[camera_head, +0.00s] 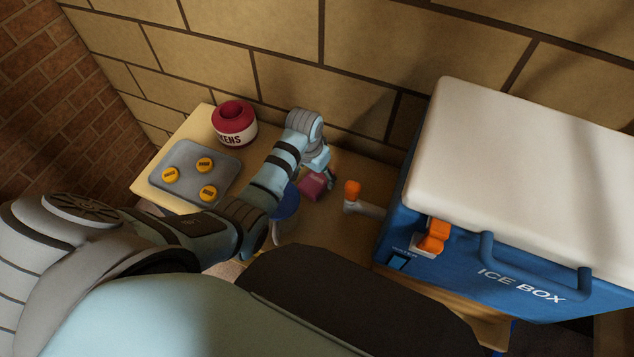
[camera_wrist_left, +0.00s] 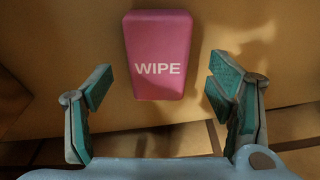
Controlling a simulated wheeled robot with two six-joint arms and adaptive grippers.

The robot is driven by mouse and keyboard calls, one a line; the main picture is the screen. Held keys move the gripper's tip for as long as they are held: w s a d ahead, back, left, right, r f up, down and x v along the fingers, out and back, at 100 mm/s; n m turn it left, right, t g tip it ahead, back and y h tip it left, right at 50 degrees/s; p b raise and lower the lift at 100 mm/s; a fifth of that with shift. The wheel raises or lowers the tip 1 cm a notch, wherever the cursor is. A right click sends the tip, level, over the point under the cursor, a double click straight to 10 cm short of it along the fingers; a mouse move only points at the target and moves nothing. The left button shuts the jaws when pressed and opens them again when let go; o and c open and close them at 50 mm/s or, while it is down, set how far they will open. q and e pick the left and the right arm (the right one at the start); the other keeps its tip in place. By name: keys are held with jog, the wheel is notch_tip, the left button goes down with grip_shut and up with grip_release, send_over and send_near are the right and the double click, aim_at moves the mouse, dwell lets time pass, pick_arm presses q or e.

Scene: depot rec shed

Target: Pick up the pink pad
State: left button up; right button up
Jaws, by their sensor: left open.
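The pink pad (camera_wrist_left: 158,45), a block marked "WIPE", lies on the wooden table. In the left wrist view it sits at the top middle, ahead of and between the two fingers of my left gripper (camera_wrist_left: 160,90). The fingers are spread on either side with a gap to the pad, and nothing is between their tips. In the head view the pad (camera_head: 314,186) shows just below my left gripper (camera_head: 318,170), which hides part of it. My right gripper is not in view.
A grey tray (camera_head: 188,192) with several yellow discs and a red pot (camera_head: 234,121) stand at the left of the table. A blue round item (camera_head: 287,203) is partly behind my arm. An orange-topped grey piece (camera_head: 353,192) and a large blue ice box (camera_head: 460,265) are to the right.

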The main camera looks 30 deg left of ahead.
aim_at(316, 178)
pick_arm(q)
jog(key=f, duration=0.2)
jog(key=f+b, duration=0.1)
jog(key=shift+w+d+f, duration=0.15)
jog(key=shift+w, duration=0.15)
jog(key=shift+s, duration=0.1)
jog(key=shift+c, duration=0.6)
jog(key=c, duration=1.1)
jog(key=shift+r+p, duration=0.35)
jog(key=shift+r, duration=0.3)
notch_tip(316, 178, up, 19)
jog(key=p, duration=0.4)
jog(key=shift+p, duration=0.3)
jog(key=o, duration=0.3)
jog(key=shift+c, duration=0.9)
